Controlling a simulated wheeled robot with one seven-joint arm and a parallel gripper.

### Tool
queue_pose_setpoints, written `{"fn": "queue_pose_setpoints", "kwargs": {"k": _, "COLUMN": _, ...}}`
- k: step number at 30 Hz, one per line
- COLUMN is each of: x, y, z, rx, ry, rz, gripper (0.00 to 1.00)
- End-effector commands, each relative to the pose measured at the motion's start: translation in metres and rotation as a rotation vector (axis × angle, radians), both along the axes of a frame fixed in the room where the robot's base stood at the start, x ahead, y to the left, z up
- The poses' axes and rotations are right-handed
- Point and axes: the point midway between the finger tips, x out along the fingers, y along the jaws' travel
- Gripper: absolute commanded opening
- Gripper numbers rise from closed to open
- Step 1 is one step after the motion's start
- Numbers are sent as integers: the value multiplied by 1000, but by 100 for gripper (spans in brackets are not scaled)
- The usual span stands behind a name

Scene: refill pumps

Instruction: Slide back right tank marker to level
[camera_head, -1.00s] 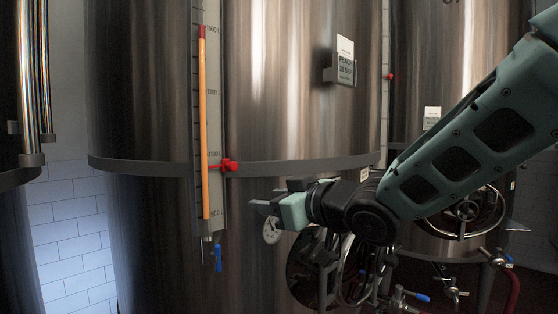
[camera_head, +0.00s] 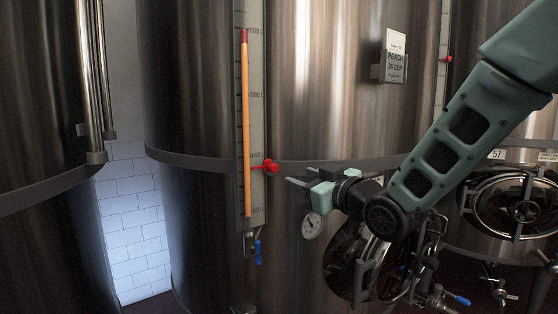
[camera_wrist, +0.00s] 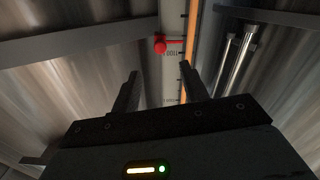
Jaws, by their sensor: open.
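A tall steel tank (camera_head: 330,120) stands in front of me with a vertical level gauge. The gauge's orange column (camera_head: 245,120) ends in a red top high up. A red marker (camera_head: 266,166) sits low on the scale, far below that top; it also shows in the wrist view (camera_wrist: 160,43). My gripper (camera_head: 300,187) is open and empty, to the right of the marker and slightly below it. In the wrist view, the marker lies beyond and between the open fingers (camera_wrist: 160,90), apart from them. A second red marker (camera_head: 450,58) shows on the tank at the right.
A grey band (camera_head: 190,159) rings the tank near marker height. A blue-handled valve (camera_head: 257,250) hangs under the gauge. A dial (camera_head: 311,226) and a round hatch are below my gripper. A holder with a PEACH card (camera_head: 395,62) is higher up.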

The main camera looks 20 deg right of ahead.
Motion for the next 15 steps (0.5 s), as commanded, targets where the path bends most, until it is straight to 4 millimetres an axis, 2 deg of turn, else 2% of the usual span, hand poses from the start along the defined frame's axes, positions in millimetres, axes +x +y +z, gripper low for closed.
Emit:
{"fn": "queue_pose_setpoints", "kwargs": {"k": 9, "x": 58, "y": 19, "z": 1, "rx": 3, "ry": 3, "rz": 1, "gripper": 44}}
{"fn": "queue_pose_setpoints", "kwargs": {"k": 15, "x": 82, "y": 27, "z": 1, "rx": 2, "ry": 2, "rz": 2, "gripper": 44}}
